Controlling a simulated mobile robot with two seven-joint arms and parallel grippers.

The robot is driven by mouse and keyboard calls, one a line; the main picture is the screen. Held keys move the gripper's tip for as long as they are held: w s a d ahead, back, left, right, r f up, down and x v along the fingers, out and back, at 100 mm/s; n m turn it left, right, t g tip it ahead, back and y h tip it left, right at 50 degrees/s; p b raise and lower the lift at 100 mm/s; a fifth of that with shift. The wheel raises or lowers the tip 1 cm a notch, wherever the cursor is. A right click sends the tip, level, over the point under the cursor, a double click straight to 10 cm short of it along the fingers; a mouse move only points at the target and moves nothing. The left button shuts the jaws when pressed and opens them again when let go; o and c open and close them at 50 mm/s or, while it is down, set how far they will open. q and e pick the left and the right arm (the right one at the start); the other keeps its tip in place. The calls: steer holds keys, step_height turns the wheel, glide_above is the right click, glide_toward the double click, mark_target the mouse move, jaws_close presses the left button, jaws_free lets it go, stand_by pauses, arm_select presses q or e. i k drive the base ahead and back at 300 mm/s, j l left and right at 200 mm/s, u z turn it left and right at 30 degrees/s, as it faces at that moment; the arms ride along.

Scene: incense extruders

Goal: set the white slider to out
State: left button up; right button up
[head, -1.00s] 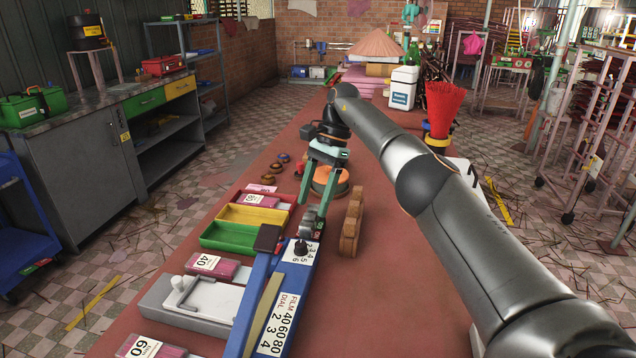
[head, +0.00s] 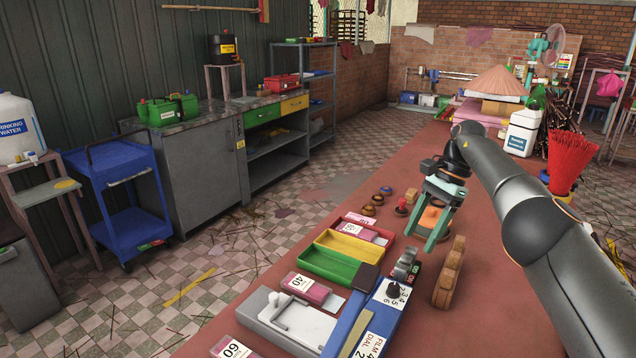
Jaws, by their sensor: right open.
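The white slider (head: 280,305) is a small white handle on a flat, pale grey-white block (head: 313,333) at the lower middle of the head view. Its rod runs toward the right side of the block. I cannot read any in or out mark on it. My right gripper (head: 428,240) is open and empty, pointing down. It hangs above the bench, behind and to the right of the block, near the far end of the blue film dial unit (head: 345,330). My left gripper is not in view.
The blue unit, with its black knob (head: 394,289), stands right beside the block. A pink box marked 40 (head: 306,288) and a green tray (head: 330,268) lie behind it. A wooden piece (head: 449,275) stands to the right. Bare red bench (head: 255,278) lies left of the block.

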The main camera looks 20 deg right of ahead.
mark_target(293, 317)
steer(key=k+j, duration=1.25)
